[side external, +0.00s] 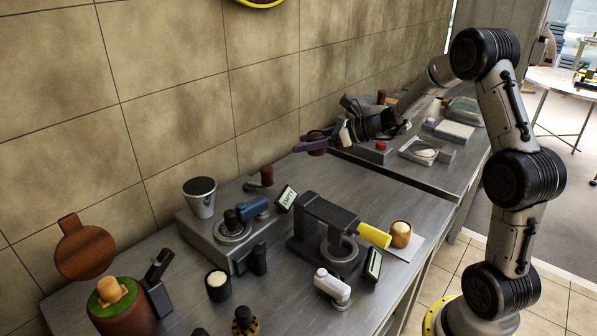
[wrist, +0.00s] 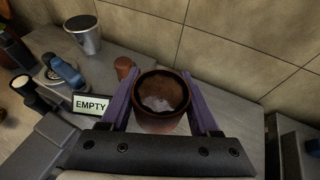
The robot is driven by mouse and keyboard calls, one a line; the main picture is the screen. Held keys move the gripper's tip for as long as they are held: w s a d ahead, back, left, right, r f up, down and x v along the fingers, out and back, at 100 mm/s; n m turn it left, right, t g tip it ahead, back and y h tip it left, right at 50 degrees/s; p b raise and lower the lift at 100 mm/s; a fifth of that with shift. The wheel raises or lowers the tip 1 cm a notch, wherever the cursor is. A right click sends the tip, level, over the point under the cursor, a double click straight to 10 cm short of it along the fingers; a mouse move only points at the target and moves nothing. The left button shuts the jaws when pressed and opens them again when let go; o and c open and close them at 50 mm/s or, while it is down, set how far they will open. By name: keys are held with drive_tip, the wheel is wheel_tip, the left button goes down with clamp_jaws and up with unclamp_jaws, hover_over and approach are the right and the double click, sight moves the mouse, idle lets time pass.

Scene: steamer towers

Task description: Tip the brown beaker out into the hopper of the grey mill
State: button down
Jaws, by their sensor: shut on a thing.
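The brown beaker (wrist: 160,124) is between the two purple fingers of my gripper (wrist: 160,78), which is shut on it. Its mouth faces the wrist camera, and some pale stuff shows inside at the bottom. In the side view the beaker (side external: 317,134) is held in the air above the back of the bench, near the wall. The grey mill (side external: 212,238) stands to the left and lower, with a silver, cone-shaped hopper (side external: 201,204) at its back left, dark at the top. The hopper (wrist: 86,42) also shows at upper left in the wrist view. The beaker is well apart from it.
An "EMPTY" sign (wrist: 92,105) stands by the mill's right end, near a small brown knob (side external: 267,175). A dark press with a yellow handle (side external: 374,235) stands to the right. A brown pot (side external: 401,234) and a white-topped dark cup (side external: 218,285) stand nearby.

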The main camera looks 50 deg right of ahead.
wheel_tip(320, 180, up, 7)
drive_tip(key=w+a+n+g+y, duration=0.1)
drive_tip(key=w+a, duration=0.3)
drive_tip(key=a, duration=0.7)
drive_tip(key=w+a+n+y, duration=0.1)
drive_tip(key=w+a, duration=0.3)
drive_tip(key=a, duration=0.6)
drive_tip(key=w+a+n+g+y, duration=0.1)
drive_tip(key=w+a, duration=0.4)
drive_tip(key=a, duration=0.6)
drive_tip(key=shift+s+f, duration=0.2)
drive_tip(key=shift+f, duration=2.3)
drive_tip(key=m+y, duration=0.1)
drive_tip(key=m, duration=0.1)
drive_tip(key=m+t+y, duration=0.1)
drive_tip(key=m+y, duration=0.1)
drive_tip(key=m+t+y, duration=0.1)
drive_tip(key=m, duration=0.1)
drive_tip(key=shift+a+f+y, duration=0.1)
drive_tip(key=shift+a+y, duration=0.2)
drive_tip(key=shift+a, duration=0.1)
